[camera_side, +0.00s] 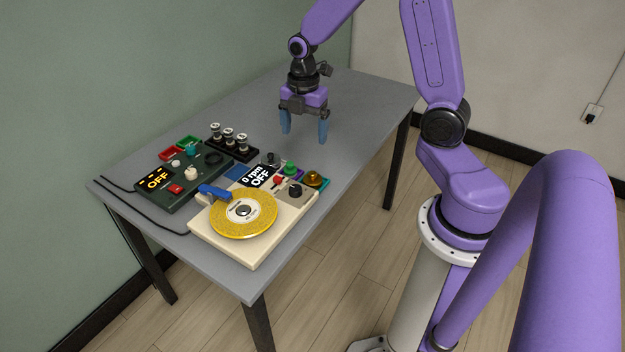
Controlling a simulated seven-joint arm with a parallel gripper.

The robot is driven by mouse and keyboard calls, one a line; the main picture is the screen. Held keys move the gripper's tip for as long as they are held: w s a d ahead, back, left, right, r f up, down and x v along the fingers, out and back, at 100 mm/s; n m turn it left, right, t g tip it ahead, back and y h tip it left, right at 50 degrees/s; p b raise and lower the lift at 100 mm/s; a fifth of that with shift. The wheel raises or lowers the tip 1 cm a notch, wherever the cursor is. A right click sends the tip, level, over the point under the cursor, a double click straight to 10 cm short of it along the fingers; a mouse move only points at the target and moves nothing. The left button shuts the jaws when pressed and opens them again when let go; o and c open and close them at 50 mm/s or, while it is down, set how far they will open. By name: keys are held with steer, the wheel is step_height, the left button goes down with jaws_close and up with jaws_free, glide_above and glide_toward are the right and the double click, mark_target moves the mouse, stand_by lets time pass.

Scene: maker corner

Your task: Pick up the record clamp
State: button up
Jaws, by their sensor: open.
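A cream turntable unit (252,256) lies on the grey table with a yellow record (262,224) on it. A small dark round piece (243,211) sits at the record's centre; it may be the record clamp. A black knob-like piece (295,191) stands on a grey square at the unit's right side, and I cannot tell for certain which of the two is the clamp. My gripper (304,134) points down with its blue fingers apart and empty. It hangs above the table, behind the unit, apart from both pieces.
A blue arm piece (215,193) reaches over the record's edge. A display reads "0 rpm OFF" (258,178), near an amber knob (314,179). A dark green control box (185,179) and a black rack of small cylinders (232,147) stand to the left. The table's far right is clear.

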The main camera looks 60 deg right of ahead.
steer(key=n, duration=0.1)
glide_above(312, 173)
step_height(312, 173, down, 2)
steer(key=f, duration=0.1)
step_height(312, 173, down, 17)
steer(key=shift+d+r, duration=0.1)
stand_by(0.6)
steer(key=shift+c, duration=0.3)
steer(key=c, duration=1.2)
steer(key=shift+c, duration=0.2)
